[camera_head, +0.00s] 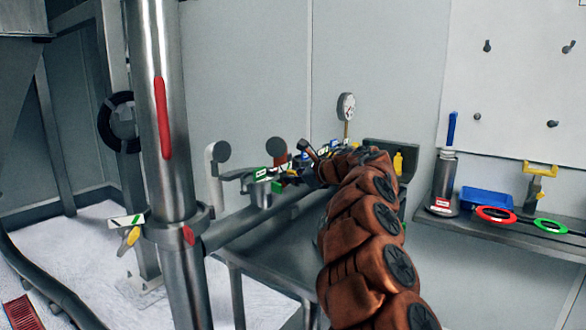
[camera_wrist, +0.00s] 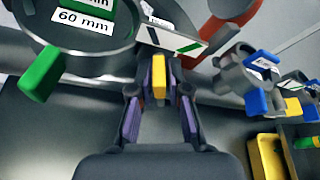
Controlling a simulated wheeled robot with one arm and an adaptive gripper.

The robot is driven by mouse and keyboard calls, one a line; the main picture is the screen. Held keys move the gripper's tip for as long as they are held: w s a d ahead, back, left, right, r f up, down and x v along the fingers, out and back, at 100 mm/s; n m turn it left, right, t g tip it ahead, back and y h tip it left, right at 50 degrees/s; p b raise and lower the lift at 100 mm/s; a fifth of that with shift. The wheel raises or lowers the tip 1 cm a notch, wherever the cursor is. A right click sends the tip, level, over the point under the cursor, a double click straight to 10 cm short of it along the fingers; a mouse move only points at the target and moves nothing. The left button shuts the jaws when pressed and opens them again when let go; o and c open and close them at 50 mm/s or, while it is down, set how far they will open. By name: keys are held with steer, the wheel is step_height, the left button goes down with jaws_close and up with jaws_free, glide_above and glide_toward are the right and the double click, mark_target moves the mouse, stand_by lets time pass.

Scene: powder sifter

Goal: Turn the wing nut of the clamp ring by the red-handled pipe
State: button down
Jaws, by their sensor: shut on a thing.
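My gripper (camera_wrist: 159,85) is shut on a yellow wing nut (camera_wrist: 159,77) in the wrist view, with a purple-padded finger on each side of it. A white plate with a green stripe (camera_wrist: 180,42) sits just above the nut. The clamp ring around the nut is mostly hidden. In the head view the gripper is largely hidden behind my arm, over the bench fittings.
A large ring marked 60 mm (camera_wrist: 85,30) with a green wing nut (camera_wrist: 42,75) is close at left. A blue-nut clamp (camera_wrist: 257,101) is close at right. A steel pipe with a red stripe (camera_head: 161,118) stands in front. A gauge (camera_head: 346,106) stands behind.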

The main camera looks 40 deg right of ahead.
steer(key=m+p, duration=0.1)
steer(key=p, duration=0.1)
steer(key=r+m+y+p, duration=0.1)
steer(key=p, duration=0.2)
steer(key=shift+w+d+g, duration=0.1)
steer(key=shift+g, duration=0.2)
steer(key=m+y+p, duration=0.1)
steer(key=p, duration=0.1)
steer(key=m+y+p, duration=0.1)
steer(key=p, duration=0.1)
steer(key=shift+d+f+m+g, duration=0.15)
steer(key=shift+m+g, duration=0.15)
steer(key=shift+m, duration=0.1)
steer(key=shift+w+d+f+m+y+p, duration=0.1)
steer(key=shift+d+m+y+p, duration=0.05)
steer(key=shift+m+y+p, duration=0.7)
steer(key=shift+d+f+m+y+p, duration=0.1)
steer(key=shift+f+m+y+p, duration=0.15)
steer(key=shift+m+y+p, duration=0.65)
steer(key=shift+m, duration=0.55)
steer(key=c, duration=1.3)
jaws_free()
steer(key=shift+o, duration=0.2)
steer(key=v, duration=1.2)
